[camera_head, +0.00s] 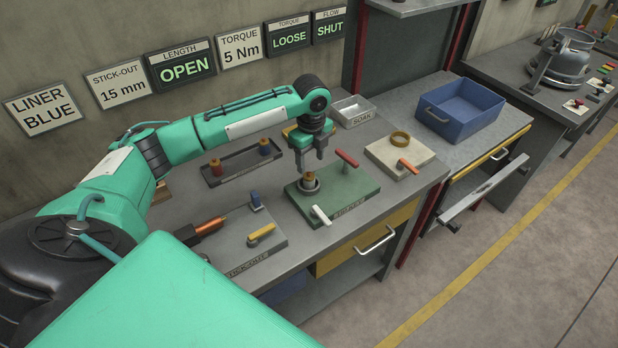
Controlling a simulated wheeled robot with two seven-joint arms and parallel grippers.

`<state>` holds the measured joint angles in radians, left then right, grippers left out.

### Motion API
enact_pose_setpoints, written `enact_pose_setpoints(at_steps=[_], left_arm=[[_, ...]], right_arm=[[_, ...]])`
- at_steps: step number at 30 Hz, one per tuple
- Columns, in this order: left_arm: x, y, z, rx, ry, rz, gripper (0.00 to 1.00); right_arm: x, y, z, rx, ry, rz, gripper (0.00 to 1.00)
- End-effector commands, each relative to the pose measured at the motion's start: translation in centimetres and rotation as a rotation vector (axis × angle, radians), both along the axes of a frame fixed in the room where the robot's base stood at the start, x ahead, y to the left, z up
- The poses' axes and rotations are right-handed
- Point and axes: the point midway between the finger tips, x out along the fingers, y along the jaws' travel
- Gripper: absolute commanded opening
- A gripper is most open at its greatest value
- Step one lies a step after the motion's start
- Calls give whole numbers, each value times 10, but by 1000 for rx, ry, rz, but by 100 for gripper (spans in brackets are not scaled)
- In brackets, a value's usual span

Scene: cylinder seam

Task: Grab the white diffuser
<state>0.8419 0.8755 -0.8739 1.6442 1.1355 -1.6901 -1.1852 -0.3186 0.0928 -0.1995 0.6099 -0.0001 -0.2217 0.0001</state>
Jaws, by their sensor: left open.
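My left gripper (311,158) points down with its fingers apart, above a green block (332,192) on the workbench. Under it, a short part with a brass-coloured top (309,178) stands in a pale grey ring on the block. The fingers look clear of this part, though the exact gap is hard to tell. I cannot pick out a white diffuser for certain; the pale ring may belong to the fixture. A white-handled lever (320,215) and a red-handled lever (347,159) sit on the block. My right gripper is not in view.
A small SOAK tray (352,110) stands behind. A pale board (400,157) carries a brass ring and an orange lever. A grey STICK-OUT plate (252,244) is nearer me. A blue bin (459,111) stands to the right.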

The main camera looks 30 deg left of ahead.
Motion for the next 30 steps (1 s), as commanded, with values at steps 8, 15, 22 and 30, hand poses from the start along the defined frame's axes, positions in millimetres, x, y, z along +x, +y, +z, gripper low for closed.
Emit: enact_pose_setpoints(at_steps=[8, 15, 22, 30], left_arm=[[-2, 1, -19, -1, 2, -1, 56], [-4, 4, -53, 0, 2, 0, 56], [-3, 4, -64, 1, -1, -2, 56], [-3, 4, -64, 1, -1, -1, 24]], right_arm=[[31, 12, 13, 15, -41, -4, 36], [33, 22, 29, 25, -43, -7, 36], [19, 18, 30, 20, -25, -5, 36], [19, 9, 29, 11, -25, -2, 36]])
